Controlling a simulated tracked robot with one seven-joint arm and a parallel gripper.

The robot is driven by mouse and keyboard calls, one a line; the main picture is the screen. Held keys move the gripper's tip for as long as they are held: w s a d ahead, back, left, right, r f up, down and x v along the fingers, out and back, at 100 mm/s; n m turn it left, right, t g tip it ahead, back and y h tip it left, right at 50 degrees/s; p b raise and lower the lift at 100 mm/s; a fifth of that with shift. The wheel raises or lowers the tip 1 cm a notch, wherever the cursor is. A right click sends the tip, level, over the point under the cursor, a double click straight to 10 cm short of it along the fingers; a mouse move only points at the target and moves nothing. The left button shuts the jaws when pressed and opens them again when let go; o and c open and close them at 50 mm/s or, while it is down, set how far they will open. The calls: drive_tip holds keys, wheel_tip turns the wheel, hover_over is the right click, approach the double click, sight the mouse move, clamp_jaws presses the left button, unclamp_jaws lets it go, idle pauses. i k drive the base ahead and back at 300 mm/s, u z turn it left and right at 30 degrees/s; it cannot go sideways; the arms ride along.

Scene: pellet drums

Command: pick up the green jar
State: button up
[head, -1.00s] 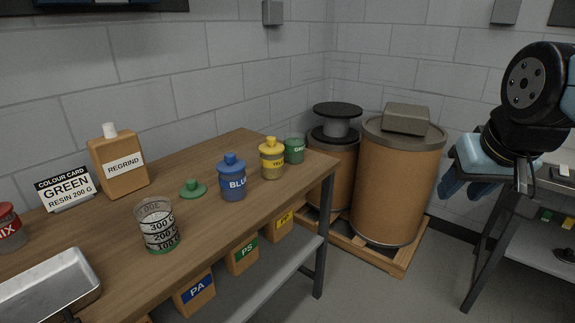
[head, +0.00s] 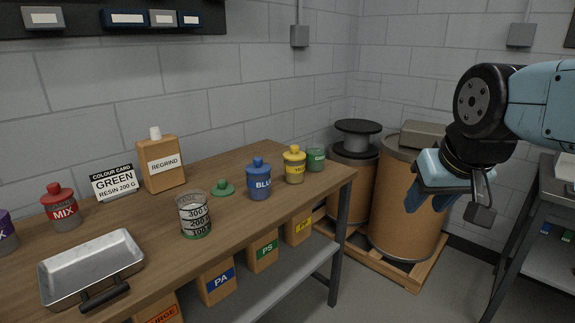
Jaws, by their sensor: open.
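The green jar (head: 316,159) stands upright at the far right end of the wooden bench, with no lid on it. Its label is partly hidden by the yellow jar (head: 294,165) beside it. A green lid (head: 222,188) with a knob lies on the bench, left of the blue jar (head: 259,179). My gripper (head: 428,200) hangs in the air to the right of the bench, in front of the brown drums. It is open and empty, apart from the green jar.
The bench (head: 150,251) also bears a measuring cup (head: 194,215), a metal tray (head: 92,268), a regrind bottle (head: 161,165), a colour card (head: 114,183) and a red jar (head: 62,208). Brown drums (head: 407,205) stand on a pallet behind the gripper. Labelled bins sit below the bench.

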sight(315, 153)
drive_tip(key=u, duration=0.95)
drive_tip(key=i, duration=1.05)
drive_tip(key=u, duration=0.05)
